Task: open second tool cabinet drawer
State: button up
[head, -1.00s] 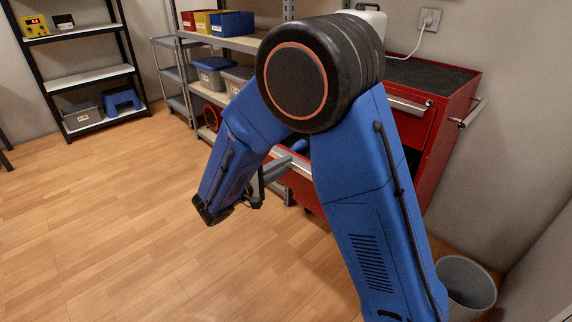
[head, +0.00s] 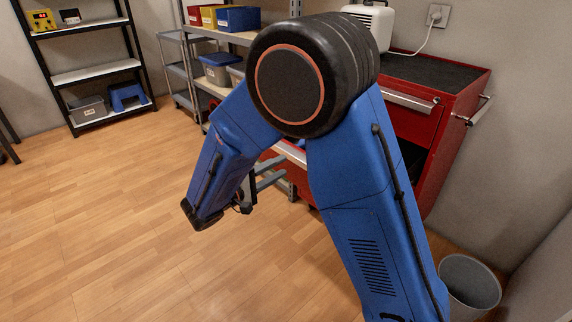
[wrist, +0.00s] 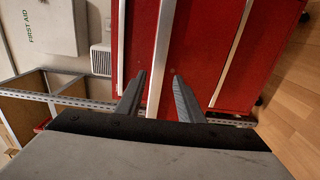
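The red tool cabinet (head: 440,150) stands at the right in the head view, partly hidden by my arm. Its top drawer (head: 412,118) is shut. Below it is a dark gap, and the second drawer stands pulled out, with its silver handle (head: 291,152) showing left of my arm and something blue inside. My gripper (head: 270,175) is just in front of this drawer, its fingers apart. In the wrist view my gripper (wrist: 160,90) is open and empty. The silver handle strip (wrist: 161,50) lines up between the fingers without visible contact.
A grey bin (head: 469,285) stands on the floor right of my arm. A shelf with coloured bins (head: 238,20) is behind the arm, and a black shelf (head: 97,75) is at the back left. The wooden floor at left is clear. A first aid box (wrist: 45,25) shows in the wrist view.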

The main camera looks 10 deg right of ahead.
jog(key=v, duration=1.2)
jog(key=shift+s+a, duration=0.15)
jog(key=shift+a, duration=0.05)
